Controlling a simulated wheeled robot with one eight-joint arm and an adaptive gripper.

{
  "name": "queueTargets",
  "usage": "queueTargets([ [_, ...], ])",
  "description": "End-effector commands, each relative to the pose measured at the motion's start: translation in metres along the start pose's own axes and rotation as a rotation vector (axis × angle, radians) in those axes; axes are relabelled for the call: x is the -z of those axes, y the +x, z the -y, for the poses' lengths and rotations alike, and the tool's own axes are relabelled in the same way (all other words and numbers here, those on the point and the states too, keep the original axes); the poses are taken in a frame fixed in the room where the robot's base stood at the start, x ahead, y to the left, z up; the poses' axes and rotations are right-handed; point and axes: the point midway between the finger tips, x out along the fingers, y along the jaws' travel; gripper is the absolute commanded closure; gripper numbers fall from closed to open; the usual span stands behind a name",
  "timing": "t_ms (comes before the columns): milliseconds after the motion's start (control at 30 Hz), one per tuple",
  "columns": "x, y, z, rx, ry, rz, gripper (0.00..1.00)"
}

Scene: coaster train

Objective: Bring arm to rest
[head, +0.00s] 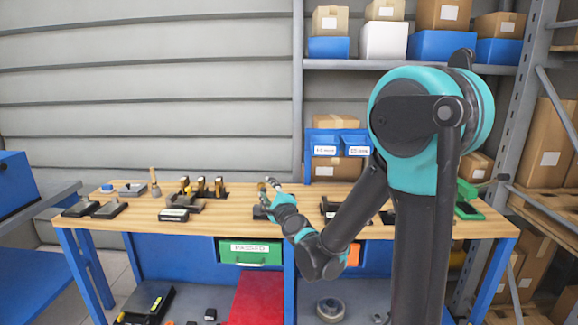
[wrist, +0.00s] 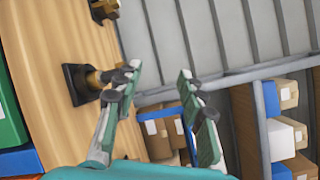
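My gripper (head: 274,184) is above the wooden workbench (head: 235,211) in the head view, at about the middle of the bench. In the wrist view my gripper (wrist: 160,72) has its two fingers spread apart, with nothing between them. A small brass-coloured piece on a dark base (wrist: 82,84) stands on the bench beside the left finger, which partly overlaps it in that view. I cannot tell whether they touch. In the head view this piece (head: 262,196) is close to the gripper and partly hidden. My arm reaches forward and is bent low over the bench's front edge.
Several dark fixtures with brass-coloured parts (head: 202,188) stand left of my gripper. A green bin (head: 250,252) marked PASSED hangs under the bench. Blue bins (head: 339,143) and a shelf of boxes (head: 384,40) are behind. A green device (head: 468,208) sits at the right.

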Motion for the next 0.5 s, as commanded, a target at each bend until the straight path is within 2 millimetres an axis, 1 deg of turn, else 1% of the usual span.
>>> queueTargets([
  [33,0.006,-0.011,-0.001,-0.045,-0.111,0.011,0.60],
  [67,0.010,-0.018,-0.003,-0.077,-0.183,0.020,0.60],
  [167,0.023,-0.042,-0.016,-0.190,-0.413,0.050,0.60],
  [200,0.031,-0.053,-0.022,-0.239,-0.505,0.061,0.60],
  [267,0.043,-0.071,-0.033,-0.317,-0.636,0.077,0.60],
  [367,0.069,-0.106,-0.051,-0.461,-0.844,0.106,0.60],
  [400,0.080,-0.122,-0.059,-0.522,-0.919,0.119,0.60],
  [467,0.097,-0.145,-0.070,-0.612,-1.022,0.139,0.60],
  [500,0.108,-0.161,-0.076,-0.672,-1.085,0.153,0.60],
])
